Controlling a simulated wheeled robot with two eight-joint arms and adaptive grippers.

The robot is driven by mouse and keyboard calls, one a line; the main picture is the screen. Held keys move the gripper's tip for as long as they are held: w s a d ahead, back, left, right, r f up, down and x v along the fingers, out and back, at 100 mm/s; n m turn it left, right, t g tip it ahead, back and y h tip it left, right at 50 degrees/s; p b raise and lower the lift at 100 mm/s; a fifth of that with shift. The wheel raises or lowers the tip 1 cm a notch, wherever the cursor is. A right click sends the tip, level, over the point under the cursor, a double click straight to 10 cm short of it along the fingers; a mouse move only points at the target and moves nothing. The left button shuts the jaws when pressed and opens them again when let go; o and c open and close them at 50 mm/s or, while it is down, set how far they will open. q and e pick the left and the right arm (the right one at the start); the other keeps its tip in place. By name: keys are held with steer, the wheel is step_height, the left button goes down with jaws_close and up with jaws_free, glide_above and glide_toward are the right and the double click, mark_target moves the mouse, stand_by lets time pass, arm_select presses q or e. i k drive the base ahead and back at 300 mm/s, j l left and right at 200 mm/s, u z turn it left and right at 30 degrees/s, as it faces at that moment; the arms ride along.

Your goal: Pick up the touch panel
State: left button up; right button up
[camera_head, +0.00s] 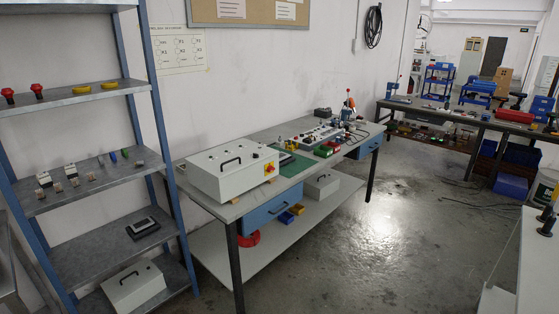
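A dark, flat panel with a lighter screen (143,226), which looks like the touch panel, lies on a lower shelf of the metal rack at the left. A second dark, flat item (284,159) lies on the workbench beside the white box, partly hidden by it; I cannot tell whether it is also a panel. Neither of my grippers is in view.
The metal rack (92,184) also holds red buttons, yellow parts, small components and a white box (134,287). The workbench (228,211) carries a white enclosure (222,172) and several parts. The floor (375,240) in the middle is clear. A white surface (530,260) stands at right.

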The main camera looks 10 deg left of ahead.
mark_target(283, 156)
steer(key=i, duration=0.5)
steer(key=i+j+z, duration=0.15)
steer(key=i, duration=0.3)
steer(key=i+j, duration=0.1)
steer(key=i, duration=0.4)
steer(key=i+j+z, duration=0.1)
steer(key=i, duration=0.35)
steer(key=i+j+z, duration=0.1)
steer(key=i, duration=0.4)
steer(key=i+j, duration=0.3)
steer(key=i, duration=0.15)
steer(key=i+j+z, duration=0.1)
steer(key=i+j, duration=0.15)
steer(key=i, duration=0.2)
